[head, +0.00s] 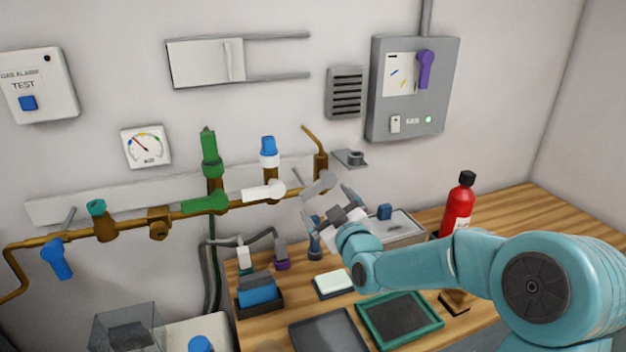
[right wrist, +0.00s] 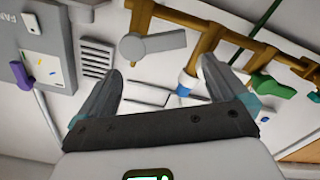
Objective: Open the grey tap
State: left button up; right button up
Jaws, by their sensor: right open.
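The grey tap (head: 319,185) is a short grey lever at the right end of the brown wall pipe. It also shows in the right wrist view (right wrist: 152,46), where its rounded end sits on the pipe and its handle points right. My right gripper (head: 330,206) is open and empty, just below and to the right of the grey tap. In the right wrist view the fingers (right wrist: 162,72) are spread, and the tap lies beyond their tips, between them, with no visible contact. My left gripper is in neither view.
A white lever (head: 263,191) and a green lever (head: 205,204) are left of the grey tap on the same pipe. A small grey bracket (head: 350,158) is close on its right. Below is a bench with trays (head: 441,323) and a red extinguisher (head: 458,208).

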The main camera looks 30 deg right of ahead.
aim_at(315, 188)
pick_arm(q)
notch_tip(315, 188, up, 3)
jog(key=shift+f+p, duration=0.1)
jog(key=shift+p, duration=1.05)
pick_arm(e)
jog(key=x, duration=0.9)
jog(key=shift+s, duration=0.1)
